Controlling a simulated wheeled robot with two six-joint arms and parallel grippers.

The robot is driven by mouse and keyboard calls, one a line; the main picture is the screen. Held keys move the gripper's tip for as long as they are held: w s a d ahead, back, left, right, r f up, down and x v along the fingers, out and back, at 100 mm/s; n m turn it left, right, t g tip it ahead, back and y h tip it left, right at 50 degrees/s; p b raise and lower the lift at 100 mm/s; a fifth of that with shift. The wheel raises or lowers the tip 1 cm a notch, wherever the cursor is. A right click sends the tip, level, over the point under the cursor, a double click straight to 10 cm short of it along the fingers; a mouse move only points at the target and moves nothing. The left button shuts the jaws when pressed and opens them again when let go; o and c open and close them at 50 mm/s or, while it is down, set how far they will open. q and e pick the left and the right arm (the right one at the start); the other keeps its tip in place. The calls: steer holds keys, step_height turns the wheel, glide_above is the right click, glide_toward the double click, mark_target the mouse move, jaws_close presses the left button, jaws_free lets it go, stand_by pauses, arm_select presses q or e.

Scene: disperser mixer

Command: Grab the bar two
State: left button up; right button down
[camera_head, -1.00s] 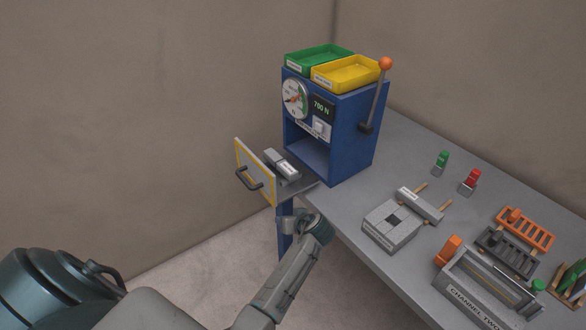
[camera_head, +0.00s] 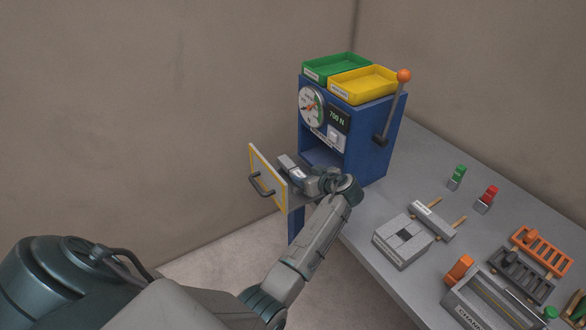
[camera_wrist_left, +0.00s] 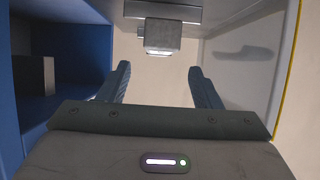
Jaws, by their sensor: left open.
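A grey bar (camera_head: 290,166) with a light label lies on the pulled-out shelf of the blue machine, partly hidden by my left gripper; its lettering is too small to read, so I cannot tell whether it is bar two. In the left wrist view, a grey block with a white label (camera_wrist_left: 162,37) lies ahead, beyond the fingertips and between their lines. My left gripper (camera_head: 318,179) is over the shelf; its two fingers (camera_wrist_left: 160,78) are spread with nothing between them. The right gripper is not in view.
The blue machine (camera_head: 372,142) carries a green tray (camera_head: 336,68) and a yellow tray (camera_head: 364,84). The shelf's front panel (camera_head: 267,180) has a dark handle. On the grey table stand a grey block fixture (camera_head: 402,244), small green and red-topped pieces, and orange and dark racks.

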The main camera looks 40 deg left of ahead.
mark_target(294, 169)
arm_select(q)
steer(key=shift+p+x, duration=0.35)
steer(key=shift+x, duration=0.85)
steer(key=shift+w+a+r+p, duration=0.1)
steer(key=shift+w+a+p, duration=0.05)
steer(key=shift+a+p, duration=0.2)
steer(key=p+x, duration=0.2)
steer(key=x, duration=0.1)
steer(key=shift+w+r, duration=0.1)
steer(key=shift+w+a+f, duration=0.1)
steer(key=shift+a+f, duration=0.1)
steer(key=shift+a, duration=0.15)
steer(key=shift+w+a+f, duration=0.1)
steer(key=shift+a+f, duration=0.1)
steer(key=shift+f, duration=0.1)
steer(key=shift+r, duration=0.1)
jaws_close()
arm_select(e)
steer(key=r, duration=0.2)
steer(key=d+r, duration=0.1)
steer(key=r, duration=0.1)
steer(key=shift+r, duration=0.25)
